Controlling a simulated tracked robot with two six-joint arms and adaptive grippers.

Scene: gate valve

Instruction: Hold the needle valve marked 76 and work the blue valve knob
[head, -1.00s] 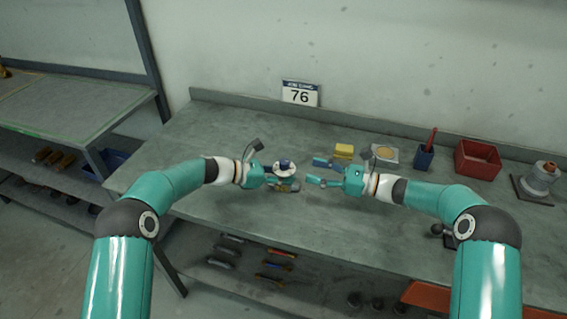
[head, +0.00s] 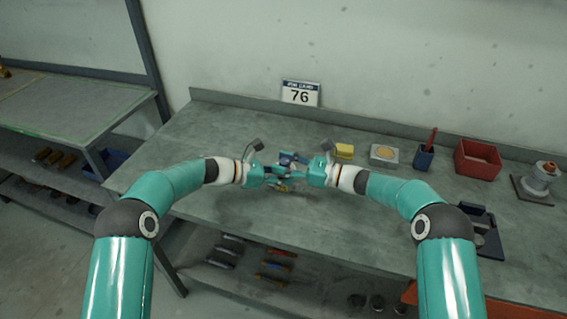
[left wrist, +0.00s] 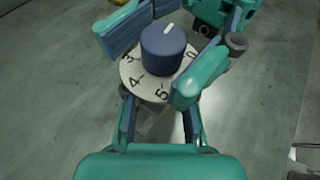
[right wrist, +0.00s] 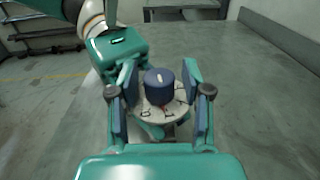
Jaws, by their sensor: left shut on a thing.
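The needle valve has a white numbered dial (left wrist: 141,82) and a blue knob (left wrist: 168,46) with a white pointer mark. It stands upright on the bench below a sign marked 76 (head: 300,95). My left gripper (head: 281,179) is shut on the valve body under the dial; the dial hides its fingertips. My right gripper (right wrist: 160,88) is open, with one finger on each side of the blue knob, which also shows in the right wrist view (right wrist: 160,82). Gaps show between its pads and the knob. In the head view both grippers largely hide the valve.
On the bench to the right are a yellow block (head: 344,151), a grey block with a round yellowish top (head: 384,154), a blue cup (head: 423,158), a red bin (head: 478,160) and a grey flanged fitting (head: 541,178). A dark tray (head: 487,240) lies near the front. The bench's left part is clear.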

